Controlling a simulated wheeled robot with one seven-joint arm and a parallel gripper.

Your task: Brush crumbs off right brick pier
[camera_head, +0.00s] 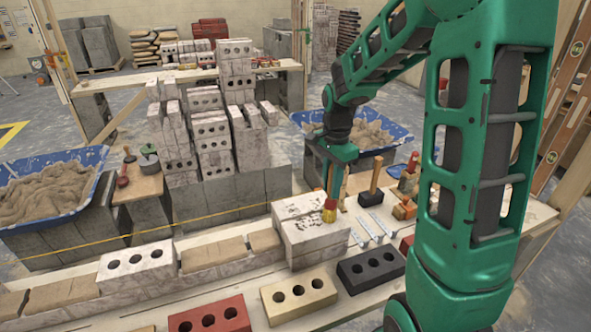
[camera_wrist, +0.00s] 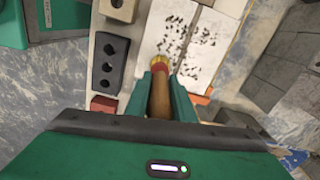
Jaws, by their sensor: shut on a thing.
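The right brick pier (camera_head: 308,248) is a pale block at the middle of the bench, with dark crumbs scattered on its top. The crumbs (camera_wrist: 196,35) also show as dark specks in the wrist view. My gripper (camera_head: 333,188) is shut on a brush and stands over the pier's right part. The brush has a brown handle (camera_wrist: 160,98), a red band and yellow bristles (camera_wrist: 160,64). In the head view the red and yellow brush end (camera_head: 329,211) is at the pier's top near its right edge; I cannot tell whether the bristles touch it.
Grey (camera_head: 370,268), cream (camera_head: 298,296) and red (camera_head: 209,316) three-hole bricks lie along the bench front. A mallet (camera_head: 372,185) and metal pieces (camera_head: 372,228) lie right of the pier. A yellow string (camera_head: 160,230) runs left of it. Blue mortar tubs (camera_head: 50,188) stand behind.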

